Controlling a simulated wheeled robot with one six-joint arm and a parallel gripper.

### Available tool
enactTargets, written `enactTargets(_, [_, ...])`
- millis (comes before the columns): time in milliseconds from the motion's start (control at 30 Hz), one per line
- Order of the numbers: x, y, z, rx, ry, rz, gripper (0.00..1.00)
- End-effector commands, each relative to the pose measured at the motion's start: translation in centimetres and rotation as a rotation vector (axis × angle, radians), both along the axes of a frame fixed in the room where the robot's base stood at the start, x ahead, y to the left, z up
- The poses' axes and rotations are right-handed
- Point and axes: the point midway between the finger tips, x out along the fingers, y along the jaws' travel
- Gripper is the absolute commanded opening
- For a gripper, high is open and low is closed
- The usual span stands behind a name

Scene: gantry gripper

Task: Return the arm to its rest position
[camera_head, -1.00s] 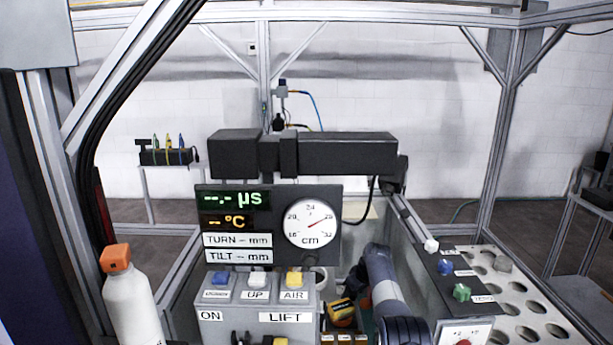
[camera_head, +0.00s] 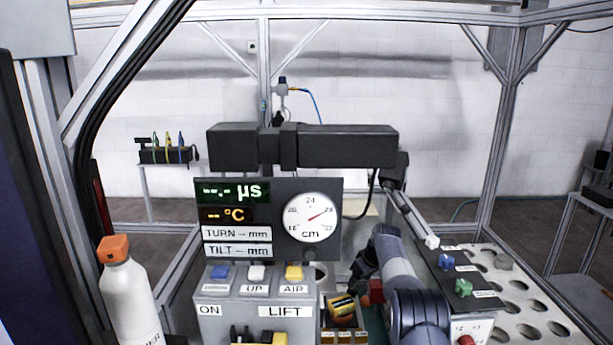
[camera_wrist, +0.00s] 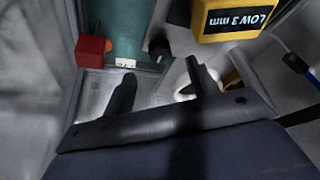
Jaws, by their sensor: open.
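My arm (camera_head: 402,270) reaches up from the bottom right of the head view, between the control panel and the plate with holes. Its wrist end is dark and partly hidden, so the fingers are not clear there. In the wrist view my gripper (camera_wrist: 160,68) is open, with two dark fingers apart and nothing seen between them. A red block (camera_wrist: 92,50) lies beyond the left finger, beside a teal surface (camera_wrist: 125,28).
A panel with a dial (camera_head: 309,217) and a grey LIFT box (camera_head: 257,308) stand left of the arm. A plate with holes (camera_head: 520,300) is on the right. A black beam (camera_head: 340,147) spans behind. A white bottle (camera_head: 130,300) stands at the left.

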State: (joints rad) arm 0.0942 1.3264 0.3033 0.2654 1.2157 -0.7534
Motion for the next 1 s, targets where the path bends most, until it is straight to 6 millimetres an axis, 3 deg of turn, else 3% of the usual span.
enactTargets(267, [-1.5,-1.0,4.3,0.0,-0.002,0.001,0.56])
enactTargets(300, [-1.2,-0.7,2.9,0.0,0.006,0.002,0.56])
enactTargets(500, [0.0,0.0,0.0,0.0,0.004,0.001,0.56])
enactTargets(1000, [1.9,1.3,-5.4,-0.001,0.001,0.001,0.56])
